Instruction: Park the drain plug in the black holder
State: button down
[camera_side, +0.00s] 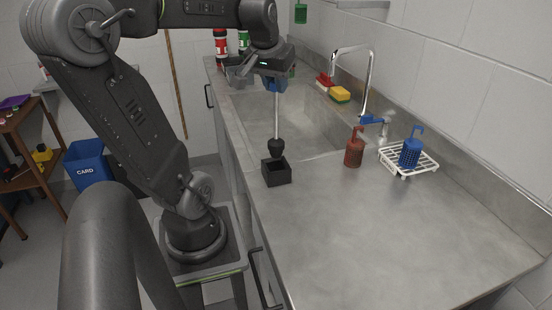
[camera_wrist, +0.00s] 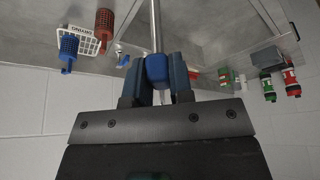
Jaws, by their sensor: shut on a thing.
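The drain plug (camera_side: 276,147) has a dark rounded stopper at the foot of a thin metal rod, with a blue grip at the top. My gripper (camera_side: 275,83) is shut on the blue grip, and the rod hangs upright below it. In the wrist view my fingers hold the blue grip (camera_wrist: 157,69) from both sides; the stopper is out of view. The black holder (camera_side: 277,177), a small square open box, stands on the steel counter by the near end of the sink. The stopper is right over the holder's opening; I cannot tell whether its bottom is inside.
The sink basin (camera_side: 305,135) lies behind the holder. A red-brown perforated caddy (camera_side: 354,151) stands to the right, then a white rack (camera_side: 393,164) with a blue caddy (camera_side: 410,154). A faucet (camera_side: 370,85) and yellow sponge (camera_side: 340,95) are along the back. The front-right counter is clear.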

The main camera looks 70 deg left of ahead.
aim_at(275, 106)
jog(key=shift+f, duration=3.7)
jog(key=c, duration=1)
grip_release()
jog(key=v, duration=1.2)
jog(key=d+f+m+h, duration=0.1)
jog(key=d+f+m, duration=0.1)
jog(key=d, duration=0.4)
jog(key=d+f+m+t+h, duration=0.1)
jog(key=d+f+m, duration=0.2)
jog(key=d, duration=0.3)
jog(key=d+f+m+t+h, duration=0.1)
jog(key=d+f+m, duration=0.2)
jog(key=d, duration=0.4)
jog(key=shift+f+m, duration=0.1)
jog(key=shift+m, duration=0.4)
